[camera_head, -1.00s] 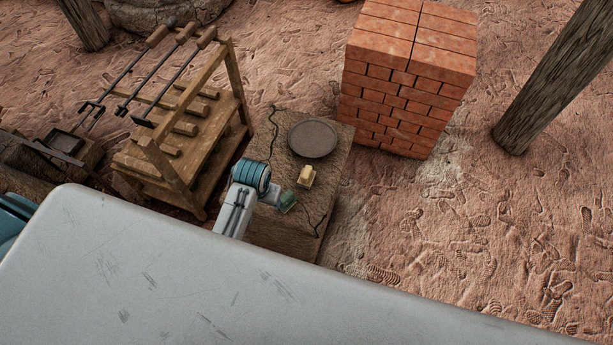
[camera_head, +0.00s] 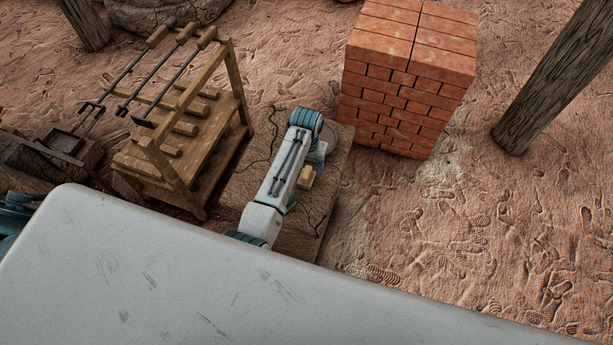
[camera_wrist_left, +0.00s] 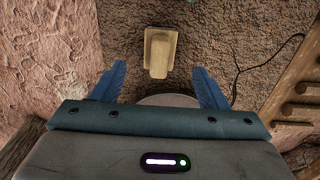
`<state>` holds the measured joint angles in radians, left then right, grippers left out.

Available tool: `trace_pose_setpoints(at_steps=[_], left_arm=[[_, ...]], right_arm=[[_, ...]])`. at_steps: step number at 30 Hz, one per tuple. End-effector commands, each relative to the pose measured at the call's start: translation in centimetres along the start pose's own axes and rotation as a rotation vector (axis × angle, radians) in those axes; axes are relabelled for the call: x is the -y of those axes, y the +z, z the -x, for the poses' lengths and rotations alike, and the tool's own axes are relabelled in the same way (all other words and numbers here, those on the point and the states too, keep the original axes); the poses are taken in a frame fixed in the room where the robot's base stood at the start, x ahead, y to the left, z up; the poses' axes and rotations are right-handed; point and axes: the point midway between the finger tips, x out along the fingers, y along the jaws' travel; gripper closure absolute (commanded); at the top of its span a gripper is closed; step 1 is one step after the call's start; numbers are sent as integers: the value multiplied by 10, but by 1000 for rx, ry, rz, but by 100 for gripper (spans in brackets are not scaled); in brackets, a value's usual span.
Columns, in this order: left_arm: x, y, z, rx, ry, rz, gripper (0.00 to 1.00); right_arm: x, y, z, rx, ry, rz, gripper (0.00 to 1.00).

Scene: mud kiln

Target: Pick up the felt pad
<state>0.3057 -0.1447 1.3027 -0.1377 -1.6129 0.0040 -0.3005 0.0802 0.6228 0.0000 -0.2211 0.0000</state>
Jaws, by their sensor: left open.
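A tan, block-like piece (camera_head: 306,176) lies on the rough brown stand (camera_head: 335,185); it also shows upright in the left wrist view (camera_wrist_left: 160,52). A small green item (camera_head: 291,203) lies near it, mostly hidden by my arm. A grey round disc (camera_head: 330,132) lies farther back on the stand, partly covered by my arm. I cannot tell for sure which one is the felt pad. My left gripper (camera_wrist_left: 160,86) is open and empty, its blue fingers above the disc's edge with the tan piece ahead of them. My right gripper does not show.
A wooden rack (camera_head: 185,125) with several long tools stands left of the stand. A brick stack (camera_head: 410,80) stands behind right, and a wooden post (camera_head: 550,75) farther right. The ground at right is open.

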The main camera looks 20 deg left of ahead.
Motion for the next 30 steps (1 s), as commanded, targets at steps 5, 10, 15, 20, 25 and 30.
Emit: trace_pose_setpoints(at_steps=[5,10,15,20,25,30], left_arm=[[0,0,-18,0,0,0,33],[0,0,-31,1,-1,0,33],[0,-1,-56,1,-2,-1,33],[0,-1,-69,-1,-1,0,33],[0,-1,-71,-2,0,0,33],[0,-1,-71,-2,0,0,50]], right_arm=[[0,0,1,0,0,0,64],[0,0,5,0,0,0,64],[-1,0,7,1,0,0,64],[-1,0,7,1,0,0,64],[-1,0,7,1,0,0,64],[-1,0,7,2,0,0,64]])
